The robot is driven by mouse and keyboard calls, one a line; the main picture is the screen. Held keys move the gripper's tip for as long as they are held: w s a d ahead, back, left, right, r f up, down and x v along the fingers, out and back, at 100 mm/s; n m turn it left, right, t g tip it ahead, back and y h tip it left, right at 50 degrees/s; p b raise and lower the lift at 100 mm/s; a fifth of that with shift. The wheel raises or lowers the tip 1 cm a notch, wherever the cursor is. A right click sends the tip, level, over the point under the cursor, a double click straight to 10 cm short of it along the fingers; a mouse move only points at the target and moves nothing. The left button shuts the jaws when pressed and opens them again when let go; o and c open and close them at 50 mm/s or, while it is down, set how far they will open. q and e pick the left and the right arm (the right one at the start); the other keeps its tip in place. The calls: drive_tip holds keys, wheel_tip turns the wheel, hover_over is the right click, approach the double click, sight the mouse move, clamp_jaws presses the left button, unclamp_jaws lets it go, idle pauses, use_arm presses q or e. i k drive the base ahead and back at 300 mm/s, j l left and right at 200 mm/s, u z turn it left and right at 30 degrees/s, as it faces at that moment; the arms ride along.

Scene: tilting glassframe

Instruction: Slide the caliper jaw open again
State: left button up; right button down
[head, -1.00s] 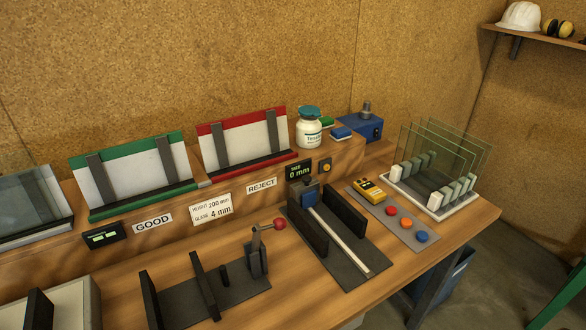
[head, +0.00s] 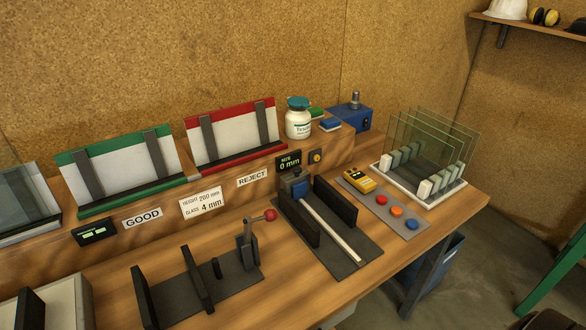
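The caliper (head: 330,232) stands on the bench as a dark base plate with two upright black walls and a light rail running between them toward the front. Its blue jaw block (head: 295,186) sits at the back end of the rail, close to the display. The small display (head: 289,161) above it reads 0 mm, with an orange button (head: 316,156) beside it. Nothing is seen between the walls except the rail. Neither of my grippers shows in the head view.
A clamp fixture with a red-knobbed lever (head: 268,215) stands left of the caliper. A panel with red, orange and blue buttons (head: 397,211) and a yellow meter (head: 359,181) lie to the right. A rack of glass panes (head: 430,165) stands at the right end.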

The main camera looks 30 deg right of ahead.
sight(298, 186)
drive_tip(key=l, duration=0.5)
drive_tip(key=i+l+z, duration=0.15)
drive_tip(key=l, duration=0.35)
drive_tip(key=i+l, duration=0.1)
drive_tip(key=l, duration=0.4)
drive_tip(key=k+z, duration=0.05)
